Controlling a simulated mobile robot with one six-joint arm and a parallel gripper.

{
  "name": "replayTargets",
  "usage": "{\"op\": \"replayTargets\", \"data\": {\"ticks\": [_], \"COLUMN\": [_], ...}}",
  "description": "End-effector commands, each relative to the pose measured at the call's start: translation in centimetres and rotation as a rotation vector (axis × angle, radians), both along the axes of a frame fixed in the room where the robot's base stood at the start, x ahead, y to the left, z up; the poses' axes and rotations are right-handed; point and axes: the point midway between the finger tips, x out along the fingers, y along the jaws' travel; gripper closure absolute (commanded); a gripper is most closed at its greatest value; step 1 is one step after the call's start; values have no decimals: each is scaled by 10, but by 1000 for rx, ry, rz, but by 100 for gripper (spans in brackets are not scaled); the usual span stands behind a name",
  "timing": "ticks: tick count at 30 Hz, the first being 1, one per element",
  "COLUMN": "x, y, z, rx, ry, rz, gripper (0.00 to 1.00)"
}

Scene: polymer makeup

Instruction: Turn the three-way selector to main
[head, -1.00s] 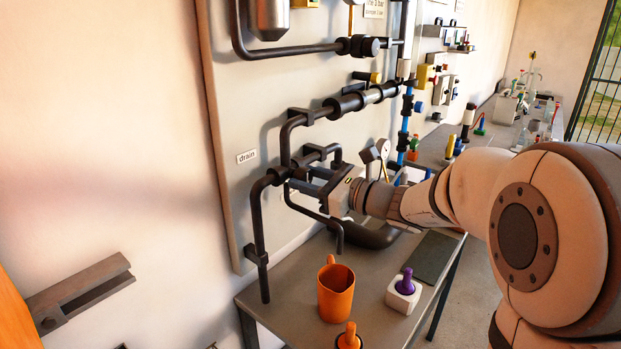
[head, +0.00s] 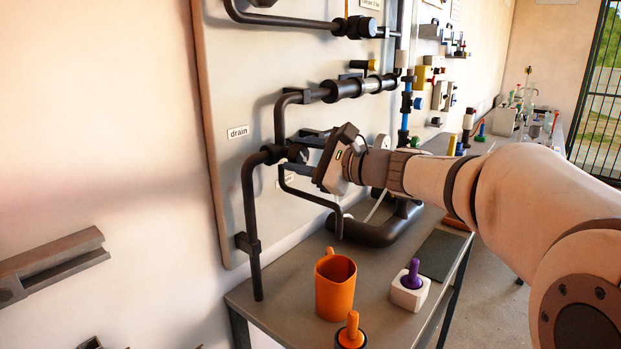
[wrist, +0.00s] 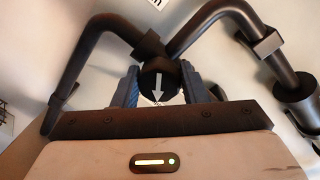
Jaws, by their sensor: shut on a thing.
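The three-way selector is a dark round knob (wrist: 160,80) with a white arrow, at the pipe junction on the wall panel. In the wrist view it sits between my fingers, its arrow pointing down in the picture. My gripper (wrist: 158,88) is shut on it, one blue-grey finger on each side. In the head view my gripper (head: 297,155) reaches left to the junction; the knob (head: 298,153) is partly hidden there. A "drain" label (head: 238,132) is left of the junction. Another small label (head: 285,183) below it is partly covered and unreadable.
Dark pipes (head: 250,200) run around the junction and close below my gripper. An orange jug (head: 335,285), an orange peg (head: 351,330) and a white block with a purple peg (head: 410,287) stand on the bench (head: 285,290) below. A bracket (head: 55,262) is on the left wall.

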Motion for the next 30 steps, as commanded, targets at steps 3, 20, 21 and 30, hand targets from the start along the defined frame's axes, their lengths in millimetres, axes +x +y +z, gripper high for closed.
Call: {"op": "replayTargets", "data": {"ticks": [3,20,21,30], "x": [-2,-1,-1,-1], "y": [2,2,2,2], "z": [-7,-8,-7,-6], "rx": [-66,-387,-406,-522], "ry": [-92,-500,-526,-673], "rz": [4,1,1,1], "gripper": [84,84,84,84]}}
